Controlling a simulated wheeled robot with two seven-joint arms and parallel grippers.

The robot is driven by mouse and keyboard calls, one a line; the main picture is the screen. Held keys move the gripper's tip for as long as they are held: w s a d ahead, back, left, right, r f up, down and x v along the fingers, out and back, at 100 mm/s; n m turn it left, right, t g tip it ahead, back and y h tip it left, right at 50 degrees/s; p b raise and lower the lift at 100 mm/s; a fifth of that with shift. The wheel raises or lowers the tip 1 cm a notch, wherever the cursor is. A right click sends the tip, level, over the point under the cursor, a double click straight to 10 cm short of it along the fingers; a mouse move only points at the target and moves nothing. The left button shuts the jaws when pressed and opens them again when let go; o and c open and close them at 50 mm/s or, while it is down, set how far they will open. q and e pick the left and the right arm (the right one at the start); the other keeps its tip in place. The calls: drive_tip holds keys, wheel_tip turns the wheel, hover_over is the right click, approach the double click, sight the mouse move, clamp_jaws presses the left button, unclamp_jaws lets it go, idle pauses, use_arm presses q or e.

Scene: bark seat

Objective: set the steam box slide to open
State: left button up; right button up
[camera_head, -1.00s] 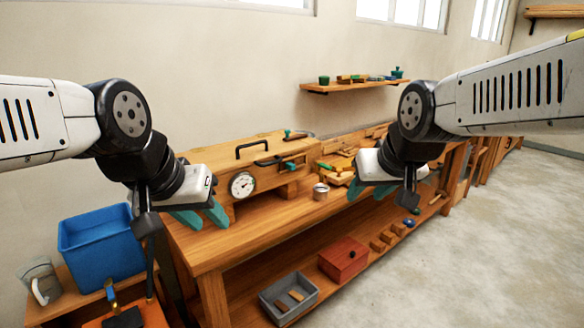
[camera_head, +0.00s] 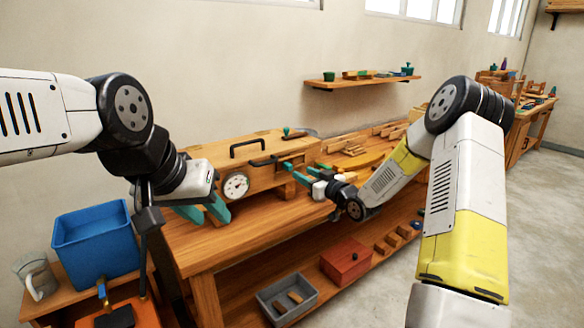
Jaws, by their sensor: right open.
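The steam box (camera_head: 205,161) is a long wooden box on the workbench, with a round white gauge (camera_head: 236,186) on its front. A black bar handle (camera_head: 247,146) is on top, and a dark slide-like bar (camera_head: 264,161) with a small green tip runs along the upper front. I cannot read its setting. My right gripper (camera_head: 305,174) is open, its teal fingers in front of the box's right end, close to the green tip. I cannot tell if they touch. My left gripper (camera_head: 205,212) is open and empty at the box's left front.
The workbench (camera_head: 215,245) carries wooden pieces behind my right arm. A blue bin (camera_head: 95,245) and a jug (camera_head: 37,276) stand at left. A grey tray (camera_head: 288,299) and red box (camera_head: 346,262) are on the lower shelf. A wall shelf (camera_head: 360,83) hangs behind.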

sight(291, 167)
drive_tip(key=shift+y, duration=0.3)
drive_tip(key=x, duration=0.8)
drive_tip(key=shift+c, duration=0.2)
clamp_jaws()
idle(1.0)
